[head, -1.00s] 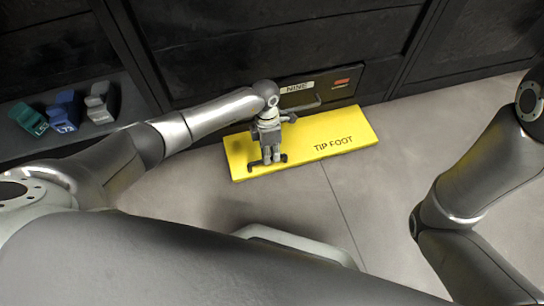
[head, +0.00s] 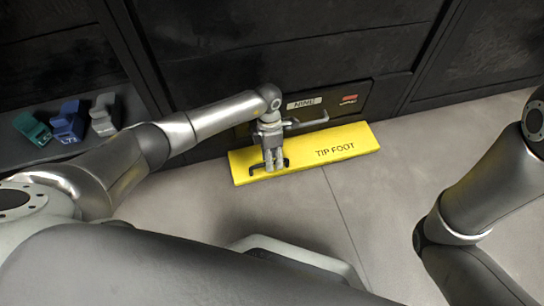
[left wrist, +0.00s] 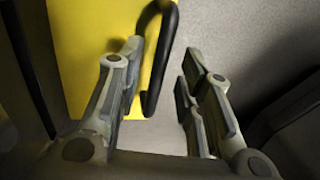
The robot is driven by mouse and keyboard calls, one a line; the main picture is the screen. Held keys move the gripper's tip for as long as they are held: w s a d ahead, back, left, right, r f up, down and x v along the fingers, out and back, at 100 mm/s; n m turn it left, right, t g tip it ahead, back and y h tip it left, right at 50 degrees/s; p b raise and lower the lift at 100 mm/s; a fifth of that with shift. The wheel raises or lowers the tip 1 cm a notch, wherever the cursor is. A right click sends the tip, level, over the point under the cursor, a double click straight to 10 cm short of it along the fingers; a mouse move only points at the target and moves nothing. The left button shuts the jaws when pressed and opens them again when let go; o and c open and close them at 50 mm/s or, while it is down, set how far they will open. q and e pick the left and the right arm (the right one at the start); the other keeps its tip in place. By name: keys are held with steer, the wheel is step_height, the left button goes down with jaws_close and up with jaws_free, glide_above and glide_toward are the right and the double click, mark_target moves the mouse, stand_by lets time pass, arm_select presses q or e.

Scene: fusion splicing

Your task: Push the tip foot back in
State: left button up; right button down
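The yellow tip foot (head: 350,141), marked TIP FOOT, sticks out at floor level from the base of the black cabinet. A black bar handle (head: 252,172) is on its left part, partly hidden by my left gripper (head: 274,168). In the left wrist view, my left gripper (left wrist: 158,88) is open. Its fingers are spread, and the curved black handle (left wrist: 165,50) lies close to the left finger, with its end in the gap. I cannot tell whether they touch. Yellow surface (left wrist: 85,50) lies behind that finger. My right gripper is out of view.
Above the tip foot is a panel with a NINE label (head: 304,103), a red marking (head: 349,98) and a grey bar handle (head: 308,122). Green (head: 32,128), blue (head: 69,122) and grey (head: 102,115) blocks stand on a shelf at left. The grey floor (head: 290,212) in front is clear.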

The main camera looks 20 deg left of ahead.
arm_select(q)
steer(key=shift+r, duration=0.1)
steer(key=shift+w+r, duration=0.15)
steer(key=shift+r, duration=0.2)
step_height(320, 180, up, 11)
steer(key=w+a, duration=0.1)
steer(key=shift+w+a, duration=0.2)
steer(key=shift+w, duration=0.15)
